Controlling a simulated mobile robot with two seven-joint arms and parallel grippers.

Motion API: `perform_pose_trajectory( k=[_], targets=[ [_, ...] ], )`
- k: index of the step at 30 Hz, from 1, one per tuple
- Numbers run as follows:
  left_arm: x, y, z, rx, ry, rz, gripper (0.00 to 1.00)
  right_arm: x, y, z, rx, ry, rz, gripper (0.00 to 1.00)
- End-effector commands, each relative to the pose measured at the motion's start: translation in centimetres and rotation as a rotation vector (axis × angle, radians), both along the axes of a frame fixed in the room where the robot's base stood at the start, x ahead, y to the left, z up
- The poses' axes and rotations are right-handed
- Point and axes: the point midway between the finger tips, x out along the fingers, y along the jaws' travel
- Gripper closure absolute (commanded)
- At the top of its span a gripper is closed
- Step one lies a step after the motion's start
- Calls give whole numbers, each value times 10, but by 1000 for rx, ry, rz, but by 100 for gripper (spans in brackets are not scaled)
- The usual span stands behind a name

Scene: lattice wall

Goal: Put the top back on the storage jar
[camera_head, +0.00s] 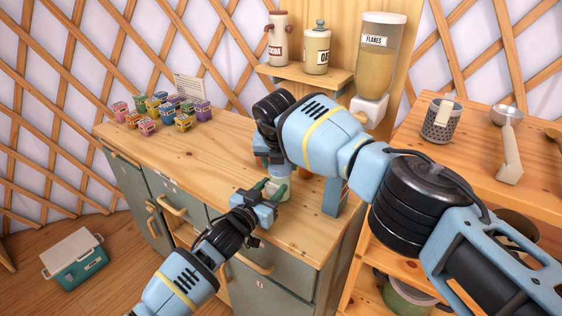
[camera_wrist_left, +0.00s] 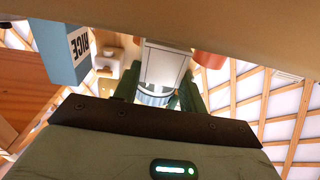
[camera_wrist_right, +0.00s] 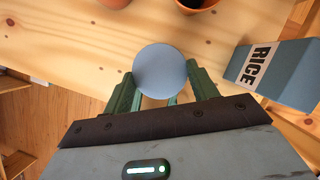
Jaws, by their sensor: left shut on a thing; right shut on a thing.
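The pale storage jar (camera_head: 279,188) stands on the wooden counter, between the green fingers of my left gripper (camera_head: 271,189). In the left wrist view the whitish jar (camera_wrist_left: 166,62) appears upside down, with the fingers shut on it. In the right wrist view my right gripper (camera_wrist_right: 158,94) is shut on a round blue-grey top (camera_wrist_right: 160,70), seen from above. My right arm reaches over the counter and comes down just above the jar in the head view, hiding the top there. I cannot tell whether the top touches the jar.
A blue RICE box (camera_head: 336,196) stands close right of the jar; it also shows in the right wrist view (camera_wrist_right: 281,73). Terracotta pots (camera_wrist_right: 196,4) are behind. Several small colourful boxes (camera_head: 161,110) fill the counter's far left. A shelf (camera_head: 305,74) holds canisters. Counter left of the jar is clear.

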Motion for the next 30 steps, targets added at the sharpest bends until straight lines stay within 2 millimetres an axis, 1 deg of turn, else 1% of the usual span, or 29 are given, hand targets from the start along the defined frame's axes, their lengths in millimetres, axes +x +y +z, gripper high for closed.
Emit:
perform_pose_trajectory(
  k=[3, 10, 11, 15, 25, 28, 30],
  targets=[
    [0, 0, -2, 2, 3, 0, 100, 0, 1, 1, 0, -5, -27, 64],
    [0, 0, -2, 3, 4, 1, 100, 1, 0, 1, 0, -5, -26, 64],
    [0, 0, -2, 3, 4, 1, 100, 1, 0, 1, 0, -5, -25, 38],
    [0, 0, -2, 2, 5, 1, 100, 0, 0, 1, 0, -4, -25, 20],
    [0, 0, -2, 2, 5, 0, 100, 0, 0, 2, 0, -3, -25, 20],
    [0, 0, -2, 2, 5, 0, 100, 1, 0, 10, 0, -4, -25, 20],
    [0, 0, -3, 2, 5, 0, 100, 1, 0, 18, -1, -5, -25, 20]
  ],
)
